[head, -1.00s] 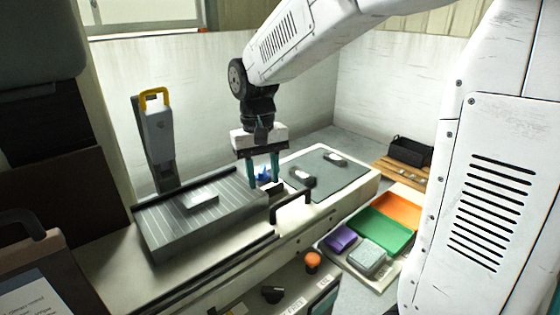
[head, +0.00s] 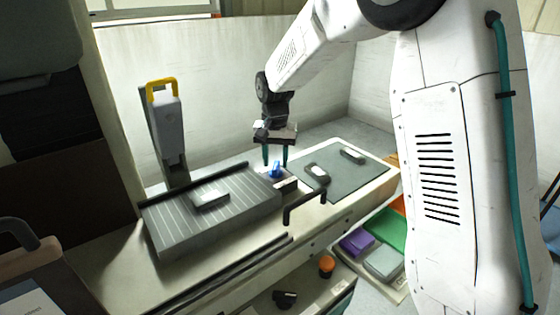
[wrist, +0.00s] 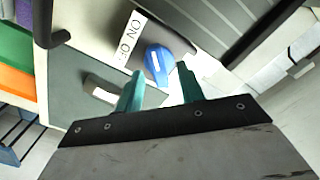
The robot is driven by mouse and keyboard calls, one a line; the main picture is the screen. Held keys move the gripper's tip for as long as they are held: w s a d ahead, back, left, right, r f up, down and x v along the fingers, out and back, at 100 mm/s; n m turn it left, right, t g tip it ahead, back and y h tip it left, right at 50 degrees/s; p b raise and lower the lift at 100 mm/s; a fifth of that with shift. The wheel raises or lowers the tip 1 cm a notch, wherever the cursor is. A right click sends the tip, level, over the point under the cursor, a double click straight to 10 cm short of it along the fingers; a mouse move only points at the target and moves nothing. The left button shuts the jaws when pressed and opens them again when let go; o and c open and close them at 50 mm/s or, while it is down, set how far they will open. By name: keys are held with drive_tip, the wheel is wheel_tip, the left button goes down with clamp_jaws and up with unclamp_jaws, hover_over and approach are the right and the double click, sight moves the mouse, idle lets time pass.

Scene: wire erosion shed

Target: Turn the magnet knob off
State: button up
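The blue magnet knob (head: 276,168) sits on a dark block at the right end of the grey ribbed magnet plate (head: 165,222). In the wrist view the knob (wrist: 157,66) shows a white pointer line beside a white label (wrist: 131,38) reading "ON" and a second word, partly unreadable. My gripper (head: 276,160) points down over the knob in the head view. In the wrist view my gripper's (wrist: 160,75) teal fingers are apart, with the knob just beyond and between their tips. I see no clear contact. A small metal block (head: 210,195) lies on the plate.
A black bar handle (head: 304,205) stands close in front of the knob. A grey mat (head: 345,178) with small items lies to the right. A grey device with a yellow handle (head: 162,90) stands behind the plate. An orange knob (head: 327,264) is below.

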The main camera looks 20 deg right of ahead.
drive_tip(key=shift+f, duration=0.6)
drive_tip(key=shift+a, duration=0.1)
drive_tip(key=shift+c, duration=0.4)
